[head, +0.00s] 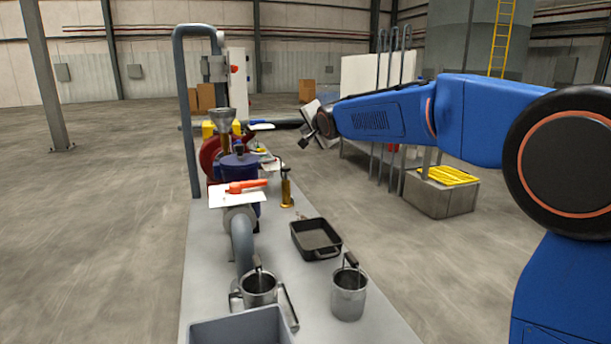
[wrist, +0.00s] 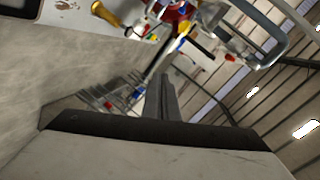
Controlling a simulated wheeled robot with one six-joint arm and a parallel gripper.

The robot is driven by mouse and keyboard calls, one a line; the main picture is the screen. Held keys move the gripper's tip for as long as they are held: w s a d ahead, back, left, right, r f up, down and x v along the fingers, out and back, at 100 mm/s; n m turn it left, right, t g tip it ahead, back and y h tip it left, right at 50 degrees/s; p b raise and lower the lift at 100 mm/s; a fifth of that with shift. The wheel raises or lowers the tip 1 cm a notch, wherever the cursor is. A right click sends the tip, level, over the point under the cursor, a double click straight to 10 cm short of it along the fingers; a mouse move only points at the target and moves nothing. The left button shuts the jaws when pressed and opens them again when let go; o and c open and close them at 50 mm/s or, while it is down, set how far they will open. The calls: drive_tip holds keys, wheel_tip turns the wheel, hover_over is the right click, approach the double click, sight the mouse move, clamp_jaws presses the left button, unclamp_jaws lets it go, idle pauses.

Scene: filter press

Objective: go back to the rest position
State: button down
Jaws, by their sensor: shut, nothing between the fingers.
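My gripper (head: 305,147) is at the end of my blue arm, raised in the air to the right of the long grey bench (head: 205,265). It is small and partly hidden by the wrist in the head view. In the wrist view, the fingers (wrist: 161,98) are together with nothing between them. The gripper is apart from the bench and touches nothing that I can see.
The bench carries a black tray (head: 316,238), two metal pots (head: 348,295) (head: 259,289), a grey bin (head: 240,329), a brass cylinder (head: 287,190) and a blue pump with an orange handle (head: 247,186). A crate-topped block (head: 440,195) stands right. Floor between is clear.

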drive_tip(key=s+d+f+n+g+h, duration=0.1)
drive_tip(key=s+d+f, duration=0.3)
drive_tip(key=s+d, duration=0.4)
drive_tip(key=s+d+f+n+g+h, duration=0.2)
drive_tip(key=s+d+f, duration=0.1)
drive_tip(key=s+d, duration=0.55)
drive_tip(key=s+d+f+n+g+h, duration=0.1)
drive_tip(key=s+d+f, duration=0.35)
drive_tip(key=s, duration=0.65)
drive_tip(key=s+d+f+n+g, duration=0.1)
drive_tip(key=s+d+f, duration=0.1)
drive_tip(key=s+f, duration=0.3)
drive_tip(key=s+d+f+n+g, duration=0.2)
drive_tip(key=s+f, duration=0.4)
drive_tip(key=s, duration=0.8)
drive_tip(key=s+d+f+n+g, duration=0.1)
drive_tip(key=s+d+f, duration=0.3)
drive_tip(key=s, duration=0.6)
wheel_tip(320, 180, down, 2)
drive_tip(key=shift+s+d+f+n+g+h, duration=0.1)
drive_tip(key=shift+s+d+n+g+h, duration=0.1)
drive_tip(key=shift+n+g+h, duration=0.3)
